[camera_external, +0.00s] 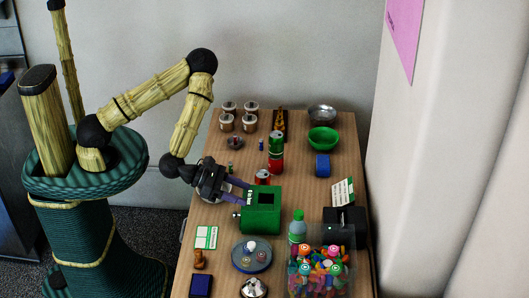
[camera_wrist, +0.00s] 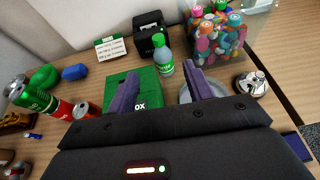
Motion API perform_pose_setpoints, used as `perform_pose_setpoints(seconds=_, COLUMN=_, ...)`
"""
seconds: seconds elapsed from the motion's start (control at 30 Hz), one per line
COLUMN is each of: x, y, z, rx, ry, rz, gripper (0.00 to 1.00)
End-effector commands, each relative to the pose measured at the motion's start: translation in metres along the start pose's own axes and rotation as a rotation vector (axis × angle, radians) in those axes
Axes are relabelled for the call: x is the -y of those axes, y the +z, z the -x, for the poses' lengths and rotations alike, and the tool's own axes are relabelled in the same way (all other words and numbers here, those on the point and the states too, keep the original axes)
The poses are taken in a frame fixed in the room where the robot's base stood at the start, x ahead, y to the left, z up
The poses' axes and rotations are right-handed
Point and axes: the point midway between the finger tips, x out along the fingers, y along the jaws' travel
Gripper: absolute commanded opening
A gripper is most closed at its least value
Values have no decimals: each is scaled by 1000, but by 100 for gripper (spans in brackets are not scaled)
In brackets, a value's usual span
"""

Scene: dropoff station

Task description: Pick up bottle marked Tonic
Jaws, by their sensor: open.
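A small clear bottle with a green cap and green label (camera_wrist: 164,68) stands upright in the wrist view, beyond my fingertips and between them in the picture. Its label is too small to read for certain. In the external view the bottle (camera_external: 297,227) stands right of the green box and just behind the clear bin. My gripper (camera_external: 243,190) is open and empty, pointing over the green box at its left side. In the wrist view the two purple fingers of my gripper (camera_wrist: 160,72) are spread apart, and neither touches the bottle.
The green box (camera_external: 262,212) stands between my gripper and the bottle. A clear bin (camera_external: 319,285) of colourful pieces, a black box (camera_external: 350,222) and a round tray (camera_external: 238,262) crowd the bottle. Cans (camera_external: 276,142), bowls and cups fill the far end.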

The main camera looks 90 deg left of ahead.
Motion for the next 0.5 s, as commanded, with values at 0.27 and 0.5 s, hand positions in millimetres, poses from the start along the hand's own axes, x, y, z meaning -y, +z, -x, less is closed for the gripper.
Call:
perform_pose_setpoints(seconds=0.27, x=0, y=-2, z=-6, rx=2, ry=0, rz=-4, gripper=52)
perform_pose_setpoints(seconds=0.5, x=-1, y=-4, z=-30, rx=2, ry=1, rz=-5, gripper=52)
